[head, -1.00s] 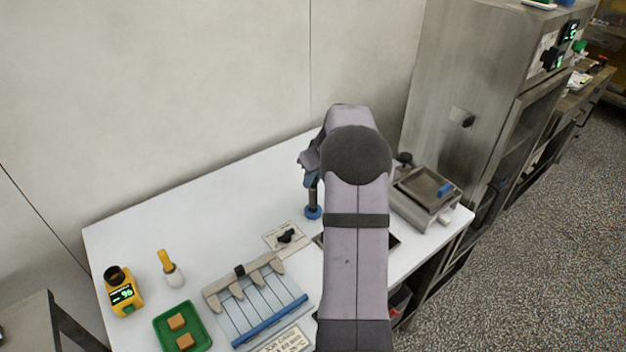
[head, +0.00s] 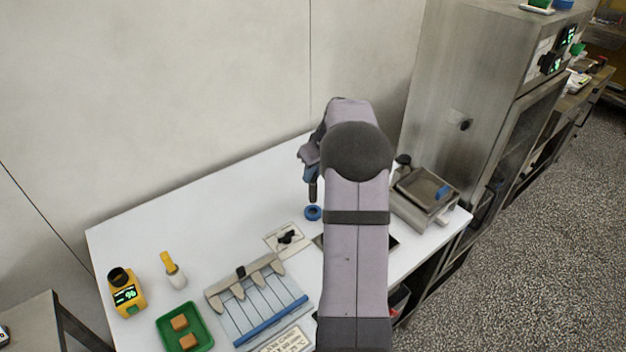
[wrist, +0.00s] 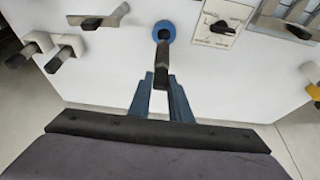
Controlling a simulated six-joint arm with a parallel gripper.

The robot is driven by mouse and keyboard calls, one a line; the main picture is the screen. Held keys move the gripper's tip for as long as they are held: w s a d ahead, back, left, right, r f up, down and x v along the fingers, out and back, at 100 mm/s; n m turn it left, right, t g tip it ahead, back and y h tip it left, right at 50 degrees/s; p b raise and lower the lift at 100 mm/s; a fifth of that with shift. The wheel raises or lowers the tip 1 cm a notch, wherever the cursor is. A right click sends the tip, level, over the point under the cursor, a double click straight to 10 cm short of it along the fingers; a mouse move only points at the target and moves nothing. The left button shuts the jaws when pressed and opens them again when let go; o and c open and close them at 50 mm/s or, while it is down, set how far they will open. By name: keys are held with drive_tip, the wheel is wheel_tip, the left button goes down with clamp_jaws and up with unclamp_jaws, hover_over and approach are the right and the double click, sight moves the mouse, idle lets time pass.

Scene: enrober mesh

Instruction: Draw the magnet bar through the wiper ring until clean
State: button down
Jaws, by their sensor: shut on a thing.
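The magnet bar is a dark upright rod (head: 313,190), held by its upper part. My gripper (head: 311,174) is shut on it, above the back part of the white table. The blue wiper ring (head: 313,213) sits on the table straight below the bar. In the wrist view the bar (wrist: 162,58) runs from between my gripper fingers (wrist: 160,82) toward the ring (wrist: 164,27). In the head view the bar's lower end shows just above the ring. Whether its tip is still inside the hole is unclear. My arm hides part of the table.
A plate with a black knob (head: 287,237) lies left of the ring. A rack with a blue bar (head: 262,322), a green tray (head: 206,329), a yellow meter (head: 126,293) and a yellow-handled brush (head: 172,270) stand further left. A steel box (head: 418,208) is at right. The back left is clear.

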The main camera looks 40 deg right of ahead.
sight(313, 200)
drive_tip(key=shift+r+p, duration=0.2)
drive_tip(key=shift+p, duration=0.15)
drive_tip(key=shift+r+p, duration=0.2)
drive_tip(key=shift+p, duration=0.85)
drive_tip(key=shift+f+b, duration=0.25)
drive_tip(key=shift+b, duration=0.05)
drive_tip(key=shift+f+b, duration=4.8)
drive_tip(key=shift+f, duration=0.95)
drive_tip(key=shift+r, duration=0.15)
drive_tip(key=shift+r+p, duration=3.8)
drive_tip(key=shift+r, duration=1.75)
